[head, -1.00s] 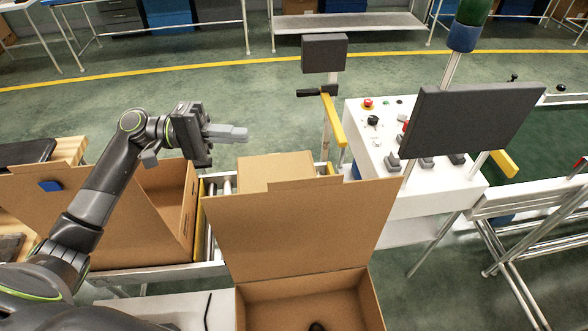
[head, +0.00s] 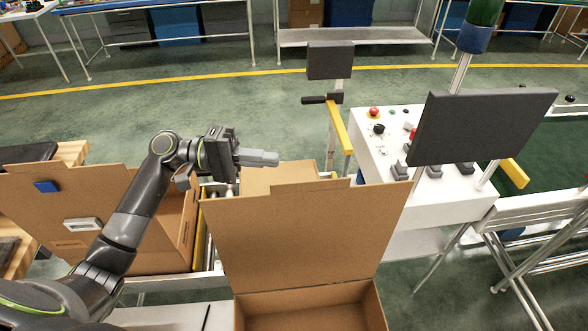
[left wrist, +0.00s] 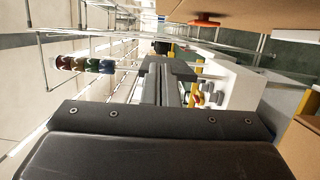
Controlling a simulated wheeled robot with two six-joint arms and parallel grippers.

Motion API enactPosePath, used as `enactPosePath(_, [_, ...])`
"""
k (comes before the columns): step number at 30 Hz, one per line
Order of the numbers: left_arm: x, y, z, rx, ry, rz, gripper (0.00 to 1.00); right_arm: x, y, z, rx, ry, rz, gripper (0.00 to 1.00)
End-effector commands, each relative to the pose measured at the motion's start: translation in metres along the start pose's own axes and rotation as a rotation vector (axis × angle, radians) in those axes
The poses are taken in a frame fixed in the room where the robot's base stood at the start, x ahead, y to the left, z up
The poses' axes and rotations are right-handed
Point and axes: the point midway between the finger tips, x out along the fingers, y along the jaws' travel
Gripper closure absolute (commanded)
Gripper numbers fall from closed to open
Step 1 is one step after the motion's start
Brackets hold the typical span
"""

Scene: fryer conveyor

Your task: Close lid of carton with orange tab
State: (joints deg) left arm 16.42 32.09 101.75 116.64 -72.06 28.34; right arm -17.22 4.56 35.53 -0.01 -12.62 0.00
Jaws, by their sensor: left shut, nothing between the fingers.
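An open brown carton (head: 240,312) stands at the bottom centre of the head view, its lid (head: 300,235) raised upright. No orange tab shows on the lid's face toward me. In the left wrist view an orange tab (left wrist: 205,20) sits on a brown cardboard panel (left wrist: 265,12) at the top; I cannot tell for sure that it is this lid. My left gripper (head: 262,158) is shut and empty, pointing right, above and apart from the lid's top edge in the head picture. Its fingers also show in the left wrist view (left wrist: 163,78). My right gripper is not in view.
Another open carton, its lid bearing a blue tab (head: 47,186), stands at left, partly behind my left arm. A further box (head: 275,178) is behind the raised lid. A white control console (head: 385,150) and dark monitor (head: 480,125) stand at right.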

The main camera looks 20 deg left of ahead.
Motion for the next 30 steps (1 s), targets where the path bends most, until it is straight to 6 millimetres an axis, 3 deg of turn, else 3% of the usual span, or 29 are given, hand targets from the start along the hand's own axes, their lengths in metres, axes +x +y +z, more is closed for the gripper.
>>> enactPosePath(11, [0.058,0.005,0.002,-0.003,-0.001,0.005,1.0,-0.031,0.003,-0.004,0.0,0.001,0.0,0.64])
enactPosePath(19, [0.062,0.002,0.033,-0.002,0.001,0.0,1.0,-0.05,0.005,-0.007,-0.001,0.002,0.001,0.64])
enactPosePath(30, [0.064,0.0,0.039,-0.001,0.001,0.0,1.0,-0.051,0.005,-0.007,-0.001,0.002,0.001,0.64])
